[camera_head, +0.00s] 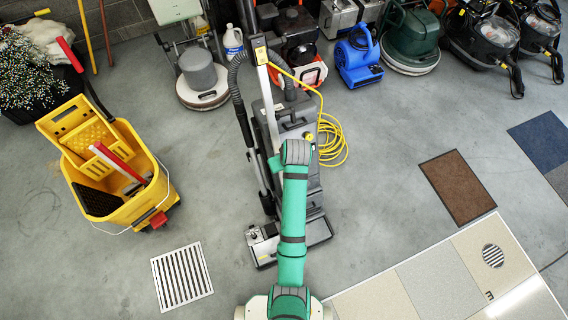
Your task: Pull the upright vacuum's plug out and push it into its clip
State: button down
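The upright vacuum (262,110) stands in the middle of the view, with a grey body, a tall handle, a dark hose on its left and a wide floor head (262,245). Its yellow cord (322,95) runs from near the handle top down the right side into loose coils (331,148). I cannot make out the plug or the clip. My green arm reaches up the picture across the vacuum's lower body and hides part of it. My gripper does not show, so its hold and opening are not visible.
A yellow mop bucket (150,200) stands at left, with a floor grate (182,276) below it. A blue blower (358,58) and several floor machines line the back. A brown mat (457,187) lies at right. Bare floor lies on both sides of the vacuum.

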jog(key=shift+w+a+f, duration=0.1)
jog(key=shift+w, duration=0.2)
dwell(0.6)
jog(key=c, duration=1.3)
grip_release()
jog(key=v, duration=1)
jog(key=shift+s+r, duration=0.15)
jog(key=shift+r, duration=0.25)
